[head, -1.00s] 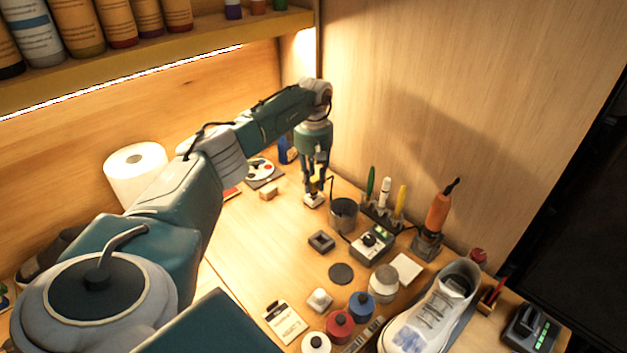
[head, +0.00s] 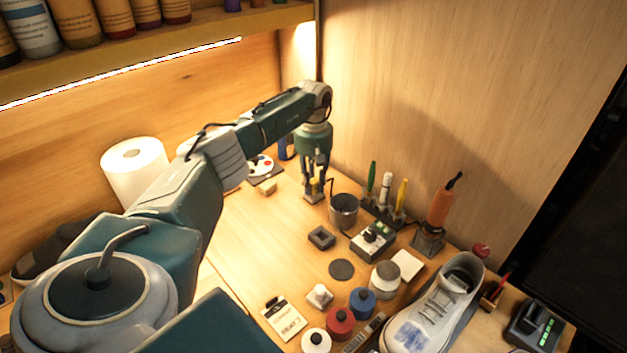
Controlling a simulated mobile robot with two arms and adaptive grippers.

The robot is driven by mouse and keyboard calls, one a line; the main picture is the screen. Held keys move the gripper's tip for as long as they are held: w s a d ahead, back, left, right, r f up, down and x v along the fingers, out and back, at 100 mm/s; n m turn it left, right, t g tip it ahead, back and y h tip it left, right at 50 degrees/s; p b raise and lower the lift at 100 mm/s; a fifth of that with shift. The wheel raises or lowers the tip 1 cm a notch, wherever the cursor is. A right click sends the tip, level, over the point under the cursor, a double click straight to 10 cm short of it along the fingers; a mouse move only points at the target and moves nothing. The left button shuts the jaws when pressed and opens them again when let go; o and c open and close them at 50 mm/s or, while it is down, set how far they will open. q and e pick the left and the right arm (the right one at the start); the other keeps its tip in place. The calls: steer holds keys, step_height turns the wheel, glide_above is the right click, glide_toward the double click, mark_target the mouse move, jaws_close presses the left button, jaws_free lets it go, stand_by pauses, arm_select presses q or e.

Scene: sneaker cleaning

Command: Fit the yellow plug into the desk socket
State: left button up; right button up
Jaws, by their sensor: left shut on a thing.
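My left gripper (head: 314,190) points straight down at the back of the desk. It is shut on the yellow plug (head: 314,186), a small yellow piece between its fingers. The plug is just above or at the desk socket (head: 313,198), a small light block on the desktop, mostly hidden by the fingers. I cannot tell whether the plug is in the socket. My right gripper is not in view.
A dark metal cup (head: 343,210) stands close to the right of my left gripper. Beyond it are a brush holder (head: 383,213), a control box (head: 372,241) and an orange tool (head: 439,206). A white sneaker (head: 433,310) and several jars stand nearer. A paper roll (head: 134,174) is at left.

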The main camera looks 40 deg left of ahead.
mark_target(314, 180)
arm_select(q)
steer(key=shift+f, duration=0.15)
steer(key=o, duration=1.2)
steer(key=shift+c, duration=0.2)
step_height(314, 180, up, 12)
